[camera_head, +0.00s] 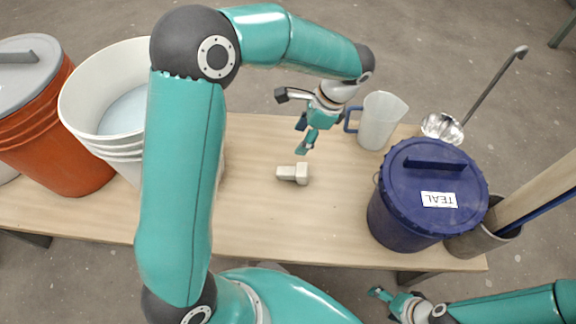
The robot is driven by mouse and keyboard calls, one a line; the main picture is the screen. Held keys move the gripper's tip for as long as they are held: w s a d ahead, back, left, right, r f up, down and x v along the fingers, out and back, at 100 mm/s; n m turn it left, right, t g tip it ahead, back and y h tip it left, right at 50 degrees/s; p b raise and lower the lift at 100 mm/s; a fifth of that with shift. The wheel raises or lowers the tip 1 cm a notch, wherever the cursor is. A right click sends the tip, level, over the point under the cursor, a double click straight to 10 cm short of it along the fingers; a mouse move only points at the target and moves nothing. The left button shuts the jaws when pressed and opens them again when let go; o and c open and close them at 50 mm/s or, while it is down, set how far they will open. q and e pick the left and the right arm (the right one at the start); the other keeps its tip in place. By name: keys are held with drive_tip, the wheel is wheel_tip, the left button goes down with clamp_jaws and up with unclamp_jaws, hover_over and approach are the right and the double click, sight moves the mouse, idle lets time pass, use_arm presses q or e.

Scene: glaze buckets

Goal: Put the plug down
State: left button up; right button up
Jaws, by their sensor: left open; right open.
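The plug (295,173) is a small beige piece with a wider end at its right. It lies on its side on the wooden table, near the middle. My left gripper (294,124) is open and empty above the table, just behind the plug in the picture and apart from it. My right gripper (382,306) is open and empty at the bottom right, in front of the table's near edge.
A blue lidded bucket marked TEAL (408,218) stands right of the plug. A clear jug (379,122) and a steel ladle (441,127) are behind it. A white bucket (88,88) and orange bucket (62,150) stand left. Bare table (270,220) surrounds the plug.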

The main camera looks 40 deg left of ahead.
use_arm(q)
drive_tip(key=d+m, duration=0.1)
drive_tip(key=d, duration=0.3)
drive_tip(key=b, duration=0.3)
hover_over(293, 171)
drive_tip(key=w+d, duration=0.1)
drive_tip(key=d, duration=0.1)
drive_tip(key=shift+y, duration=0.3)
wheel_tip(293, 171, down, 9)
drive_tip(key=shift+f, duration=0.2)
drive_tip(key=shift+b+x, duration=1.1)
drive_tip(key=shift+x, duration=2.1)
drive_tip(key=shift+r, duration=0.1)
use_arm(e)
wheel_tip(293, 171, down, 4)
use_arm(q)
drive_tip(key=c, duration=1.1)
